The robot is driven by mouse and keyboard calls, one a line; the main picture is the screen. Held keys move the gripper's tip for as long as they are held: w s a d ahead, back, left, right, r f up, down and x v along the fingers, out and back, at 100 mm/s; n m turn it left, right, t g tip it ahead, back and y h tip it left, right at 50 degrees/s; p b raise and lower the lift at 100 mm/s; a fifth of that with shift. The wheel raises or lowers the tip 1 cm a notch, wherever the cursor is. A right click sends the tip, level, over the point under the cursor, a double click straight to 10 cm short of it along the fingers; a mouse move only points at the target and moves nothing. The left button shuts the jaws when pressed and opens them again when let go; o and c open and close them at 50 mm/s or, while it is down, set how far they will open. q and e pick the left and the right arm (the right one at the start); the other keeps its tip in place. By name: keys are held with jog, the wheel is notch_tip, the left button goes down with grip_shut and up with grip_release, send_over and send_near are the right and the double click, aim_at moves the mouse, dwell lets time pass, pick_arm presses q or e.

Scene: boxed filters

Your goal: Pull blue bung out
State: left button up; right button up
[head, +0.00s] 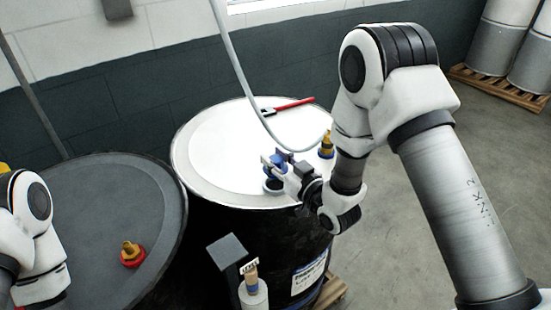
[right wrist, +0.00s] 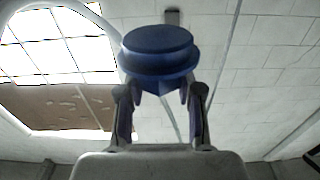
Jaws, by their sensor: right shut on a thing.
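The blue bung (right wrist: 158,52) is between the fingertips of my right gripper (right wrist: 160,92) in the right wrist view, with the ceiling behind it. In the head view the bung (head: 277,160) shows at the tips of my right gripper (head: 281,168), over the white drum top (head: 225,150). A dark opening with a blue-and-white rim (head: 273,186) shows just below the bung, and the bung looks clear of it. My right gripper is shut on the bung. My left arm shows at the left edge, but its gripper is out of view.
A red-handled tool (head: 292,104) lies at the back of the white drum top. A yellow fitting (head: 327,146) stands at its right, near a grey hose (head: 243,75). A dark drum (head: 95,205) with a red-and-yellow fitting (head: 132,255) stands left. A small post (head: 228,252) stands in front.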

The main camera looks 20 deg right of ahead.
aim_at(276, 159)
jog(key=shift+r+p, duration=2.6)
jog(key=shift+r, duration=1.9)
jog(key=shift+f, duration=0.1)
